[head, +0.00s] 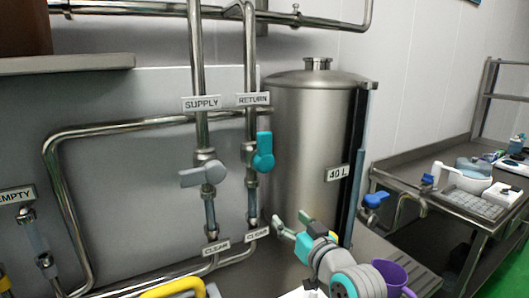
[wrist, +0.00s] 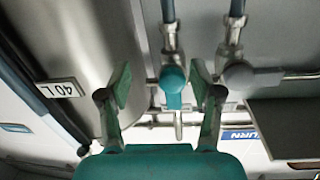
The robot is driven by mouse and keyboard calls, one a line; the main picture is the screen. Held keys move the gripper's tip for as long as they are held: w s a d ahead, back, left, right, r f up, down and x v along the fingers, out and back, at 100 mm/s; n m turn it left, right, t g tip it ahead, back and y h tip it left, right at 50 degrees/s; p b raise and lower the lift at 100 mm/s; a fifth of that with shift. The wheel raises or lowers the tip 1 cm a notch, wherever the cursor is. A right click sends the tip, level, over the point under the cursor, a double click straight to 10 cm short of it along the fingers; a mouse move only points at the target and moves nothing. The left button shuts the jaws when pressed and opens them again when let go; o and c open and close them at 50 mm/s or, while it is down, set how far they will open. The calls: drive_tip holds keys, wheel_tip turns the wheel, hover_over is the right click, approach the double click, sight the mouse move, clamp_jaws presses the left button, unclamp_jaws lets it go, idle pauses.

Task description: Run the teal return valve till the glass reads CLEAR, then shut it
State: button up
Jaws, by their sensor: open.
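The teal return valve handle (head: 263,152) stands upright along the RETURN pipe in the head view. In the wrist view, which is upside down, the teal handle (wrist: 173,85) appears between my fingers, farther off. The return sight glass (head: 252,203) is below the valve and looks bluish grey; its contents are too small to judge. A CLEAR plate (head: 257,234) is at its lower end. My gripper (head: 291,221) is open and empty, below and right of the valve in the head view. It also shows open in the wrist view (wrist: 161,84).
The grey supply valve (head: 204,174) has its handle turned sideways, close left of the return valve. A steel 40 L tank (head: 305,130) stands right behind my gripper. Pipes run along the wall. A steel bench (head: 420,158) with a blue-handled tap (head: 375,200) is at right.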

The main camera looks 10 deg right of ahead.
drive_tip(key=n+y, duration=0.2)
approach(266, 143)
drive_tip(key=x, duration=1.1)
clamp_jaws()
